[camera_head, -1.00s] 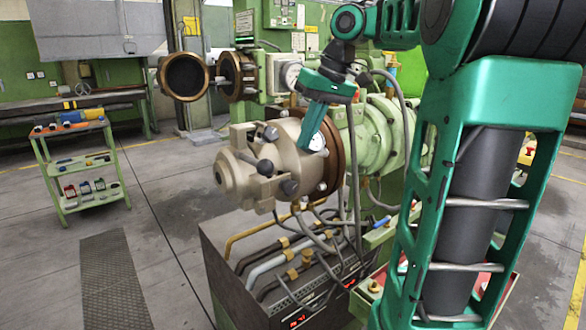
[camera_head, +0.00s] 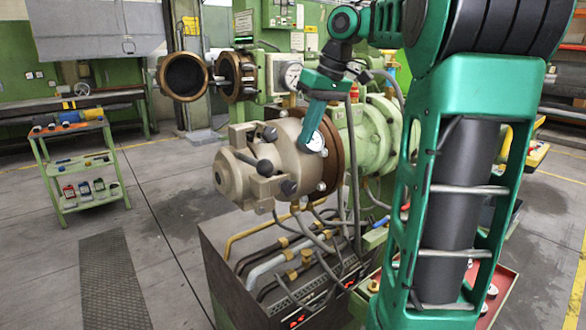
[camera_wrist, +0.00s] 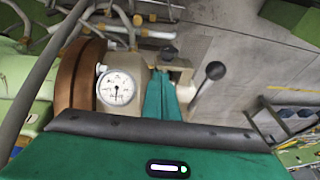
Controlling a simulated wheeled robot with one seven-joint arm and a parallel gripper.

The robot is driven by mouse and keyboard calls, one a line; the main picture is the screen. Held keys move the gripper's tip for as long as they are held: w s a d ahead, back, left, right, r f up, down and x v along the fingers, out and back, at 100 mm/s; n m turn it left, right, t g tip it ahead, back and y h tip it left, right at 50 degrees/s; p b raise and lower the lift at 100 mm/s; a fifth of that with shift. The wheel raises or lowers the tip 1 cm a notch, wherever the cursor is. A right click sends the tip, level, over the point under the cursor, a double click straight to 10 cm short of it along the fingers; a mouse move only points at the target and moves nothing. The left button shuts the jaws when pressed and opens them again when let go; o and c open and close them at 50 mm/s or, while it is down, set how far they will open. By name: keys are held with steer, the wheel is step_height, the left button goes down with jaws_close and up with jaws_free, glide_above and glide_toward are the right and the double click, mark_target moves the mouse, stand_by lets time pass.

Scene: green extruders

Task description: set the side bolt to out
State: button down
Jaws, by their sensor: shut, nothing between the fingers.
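The beige extruder head (camera_head: 285,155) sticks out from the green machine, with a brown flange behind it. Several dark ball-ended levers or bolts show on it: one at the top (camera_head: 270,134), one at the front (camera_head: 265,168) and one lower (camera_head: 289,188). I cannot tell for certain which is the side bolt. In the wrist view a ball-ended rod (camera_wrist: 215,71) sticks out to the right of my fingers, and a dark knob (camera_wrist: 169,52) sits just beyond them.
A dial gauge (camera_wrist: 117,88) stands close left of my fingers. Hoses and pipes (camera_head: 290,265) run below the head. An open round brown-rimmed part (camera_head: 184,77) swings out at the back left. A green tool cart (camera_head: 82,165) stands left, with free floor between.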

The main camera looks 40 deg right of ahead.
steer(key=x, duration=0.5)
steer(key=s+x, duration=0.1)
steer(key=x, duration=0.2)
steer(key=shift+a+f, duration=0.15)
steer(key=shift+a, duration=0.2)
steer(key=shift+w+a+f, duration=0.1)
steer(key=shift+a+f, duration=0.2)
steer(key=shift+f, duration=0.4)
steer(key=shift+d, duration=0.15)
steer(key=shift+f, duration=0.15)
